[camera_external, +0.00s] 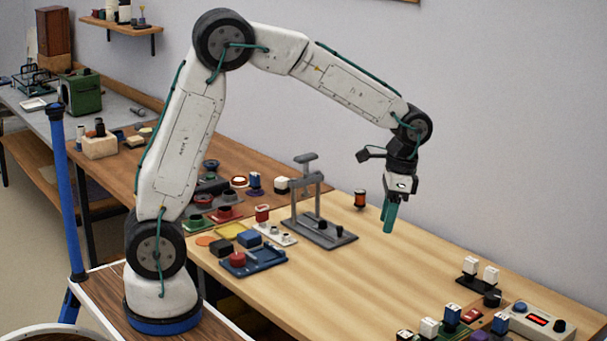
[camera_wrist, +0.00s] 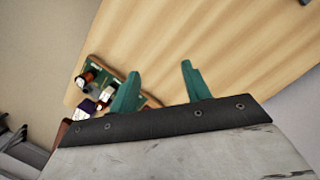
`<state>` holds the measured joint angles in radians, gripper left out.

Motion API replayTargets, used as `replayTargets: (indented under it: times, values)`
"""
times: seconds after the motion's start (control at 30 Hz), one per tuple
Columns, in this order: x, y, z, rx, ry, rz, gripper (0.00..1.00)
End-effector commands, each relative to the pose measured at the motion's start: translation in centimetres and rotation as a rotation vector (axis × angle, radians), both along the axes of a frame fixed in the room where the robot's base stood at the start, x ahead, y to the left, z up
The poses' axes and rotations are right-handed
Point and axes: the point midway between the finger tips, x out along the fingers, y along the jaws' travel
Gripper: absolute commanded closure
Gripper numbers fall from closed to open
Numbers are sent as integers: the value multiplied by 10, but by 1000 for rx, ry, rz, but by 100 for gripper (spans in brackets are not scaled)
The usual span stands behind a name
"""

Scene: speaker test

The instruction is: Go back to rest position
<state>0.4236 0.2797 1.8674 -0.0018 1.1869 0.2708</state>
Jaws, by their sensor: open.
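My gripper (camera_external: 389,217) hangs from the raised arm with its teal fingers pointing down, above the bare right-middle part of the wooden table (camera_external: 340,268). In the wrist view my gripper (camera_wrist: 157,85) shows two teal fingers standing apart with nothing between them. The table surface (camera_wrist: 230,40) shows beyond the fingertips. My arm is bent high at the elbow and stretches out to the right.
A grey press-like stand (camera_external: 322,225) is left of my gripper. Coloured blocks and a blue tray (camera_external: 255,262) lie farther left. A control box (camera_external: 540,322) and several small parts are at the front right. A green circuit board (camera_wrist: 108,72) shows in the wrist view.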

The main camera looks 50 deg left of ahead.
Motion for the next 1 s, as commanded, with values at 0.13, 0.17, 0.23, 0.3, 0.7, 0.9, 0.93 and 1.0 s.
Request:
replayTargets:
  times: [0.13,0.17,0.23,0.3,0.7,0.9,0.93,1.0]
  values:
    - [-54,57,33,10,-21,161,52]
    - [-65,67,38,11,-25,191,52]
    - [-91,89,48,14,-37,259,52]
    - [-118,109,55,14,-50,324,52]
    - [-251,187,62,-20,-180,602,52]
    - [-272,201,72,-50,-274,665,52]
    - [-273,202,74,-53,-287,672,52]
    - [-274,204,78,-57,-303,683,52]
